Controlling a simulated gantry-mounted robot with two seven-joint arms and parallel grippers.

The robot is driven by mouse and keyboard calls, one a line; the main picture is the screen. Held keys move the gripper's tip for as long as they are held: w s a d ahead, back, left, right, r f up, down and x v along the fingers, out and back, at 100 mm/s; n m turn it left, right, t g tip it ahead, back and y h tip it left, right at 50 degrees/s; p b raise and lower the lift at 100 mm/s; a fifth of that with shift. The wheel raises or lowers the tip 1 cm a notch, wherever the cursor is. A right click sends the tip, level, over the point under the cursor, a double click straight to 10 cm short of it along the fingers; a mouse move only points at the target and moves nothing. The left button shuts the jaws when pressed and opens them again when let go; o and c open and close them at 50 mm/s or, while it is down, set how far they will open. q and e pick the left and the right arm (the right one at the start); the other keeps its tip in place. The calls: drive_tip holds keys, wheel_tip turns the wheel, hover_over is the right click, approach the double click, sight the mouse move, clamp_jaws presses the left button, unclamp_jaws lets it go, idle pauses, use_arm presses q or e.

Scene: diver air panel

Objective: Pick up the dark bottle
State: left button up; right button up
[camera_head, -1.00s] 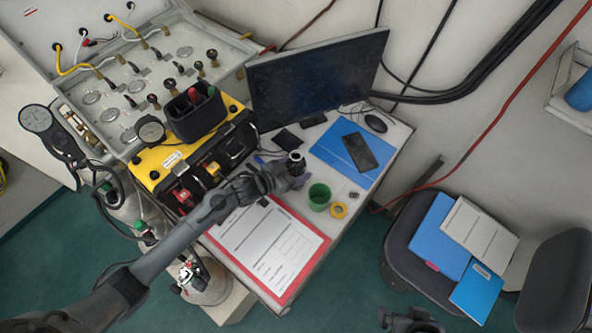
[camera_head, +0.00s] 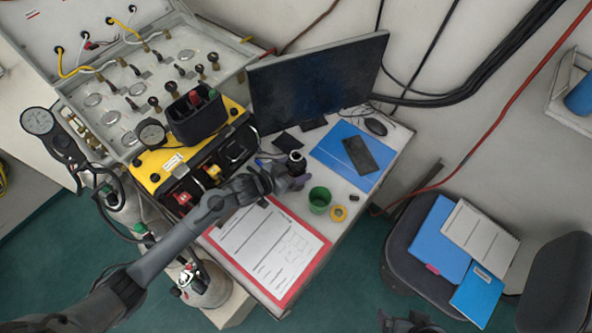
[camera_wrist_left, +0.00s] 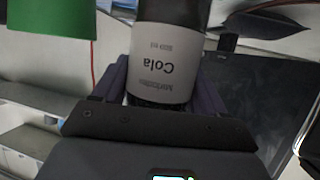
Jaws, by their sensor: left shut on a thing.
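The dark bottle (camera_head: 296,158) is in the grip of my left gripper (camera_head: 288,180) over the desk, beside the green cup (camera_head: 319,199). In the left wrist view the bottle's white "Cola" label (camera_wrist_left: 163,62) reads upside down, between the two fingers of my left gripper (camera_wrist_left: 163,85). The head view does not show clearly whether the bottle's base touches the desk. My right gripper (camera_head: 410,323) shows only in part at the bottom edge of the head view; its jaws cannot be made out.
A yellow tape roll (camera_head: 338,213) lies beside the cup. A phone (camera_head: 361,155) lies on a blue folder (camera_head: 330,153). A monitor (camera_head: 315,85) stands behind, the yellow-and-black case (camera_head: 170,165) left. A red clipboard (camera_head: 285,297) lies in front.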

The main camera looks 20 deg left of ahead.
sight(292, 156)
use_arm(q)
drive_tip(key=shift+r+p, duration=0.3)
drive_tip(key=shift+r, duration=3.65)
drive_tip(key=shift+r, duration=0.25)
